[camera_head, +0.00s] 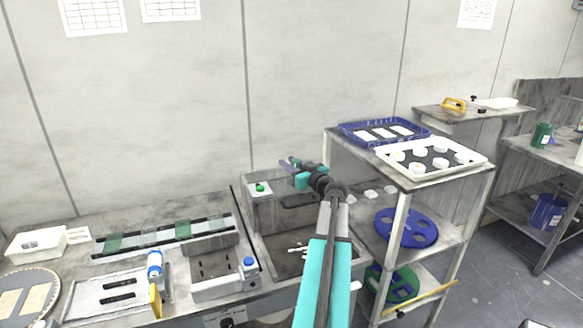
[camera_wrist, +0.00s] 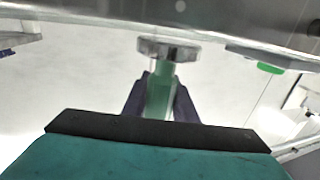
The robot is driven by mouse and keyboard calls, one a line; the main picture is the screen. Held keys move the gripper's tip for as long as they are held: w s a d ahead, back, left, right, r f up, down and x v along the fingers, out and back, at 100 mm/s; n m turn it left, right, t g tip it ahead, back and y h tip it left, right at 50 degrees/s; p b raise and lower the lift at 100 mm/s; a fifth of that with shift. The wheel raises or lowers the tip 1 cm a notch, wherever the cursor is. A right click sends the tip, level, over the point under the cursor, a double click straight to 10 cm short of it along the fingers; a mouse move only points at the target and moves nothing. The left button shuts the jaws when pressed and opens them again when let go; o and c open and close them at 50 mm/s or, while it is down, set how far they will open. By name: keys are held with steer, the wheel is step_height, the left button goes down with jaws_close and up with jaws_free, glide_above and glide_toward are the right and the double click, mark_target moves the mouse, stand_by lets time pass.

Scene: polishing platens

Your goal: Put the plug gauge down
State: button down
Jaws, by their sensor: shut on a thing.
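The plug gauge (camera_wrist: 160,85) shows in the wrist view as a translucent green handle with a round, knurled metal disc at its far end. My gripper (camera_wrist: 160,100) is shut on the handle, with one dark finger on each side. In the head view my gripper (camera_head: 287,164) is above the back of the grey sink-like station, near the wall. The gauge is too small to make out clearly there. In the wrist view the disc overlaps a grey metal edge (camera_wrist: 90,22); I cannot tell whether they touch.
A green knob (camera_head: 260,188) on a white plate stands left of my gripper. A shelf rack (camera_head: 398,235) on the right holds a blue tray (camera_head: 350,130) and a white tray (camera_head: 480,158) with white discs. A blue-white bottle (camera_head: 154,265) stands on the left bench.

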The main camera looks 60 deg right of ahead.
steer(key=shift+r+b, duration=0.35)
steer(key=shift+r, duration=1.05)
steer(key=shift+s+a+r, duration=0.1)
steer(key=shift+s+a, duration=0.15)
steer(key=w+a+r+b+v, duration=0.1)
steer(key=a+b+v, duration=0.1)
steer(key=v, duration=1.3)
steer(key=shift+a+r+b, duration=0.25)
steer(key=shift+a+b, duration=0.1)
steer(key=shift+a, duration=0.2)
steer(key=shift+w, duration=0.15)
